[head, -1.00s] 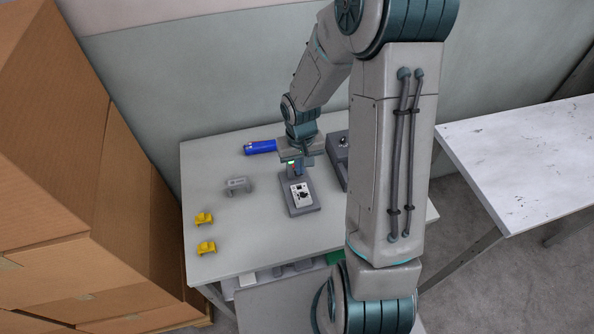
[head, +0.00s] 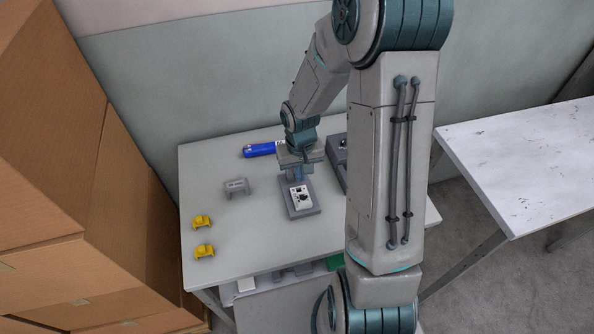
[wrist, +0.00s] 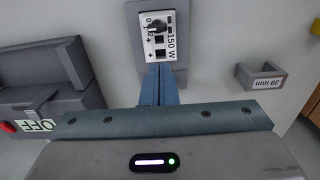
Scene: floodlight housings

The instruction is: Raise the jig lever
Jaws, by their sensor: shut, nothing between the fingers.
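A grey base plate (head: 292,211) with a white panel (head: 300,196) lies on the table. In the wrist view the panel (wrist: 157,40) carries a black knob and the print "150 W". My gripper (head: 297,178) points down at the far end of this plate. Its blue-grey fingers (wrist: 160,85) are together with nothing between them, close to the panel's edge. I cannot tell whether they touch the plate. No lever can be clearly made out. A grey device (head: 337,150) stands to the right, partly hidden by my arm; its side shows "OFF" in the wrist view (wrist: 45,75).
A grey bracket (head: 237,187) marked "39 mm" in the wrist view (wrist: 258,84), two yellow pieces (head: 202,221) (head: 205,251) and a blue object (head: 259,150) lie on the table (head: 230,160). Cardboard boxes (head: 60,180) stand left; another table (head: 530,165) stands right.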

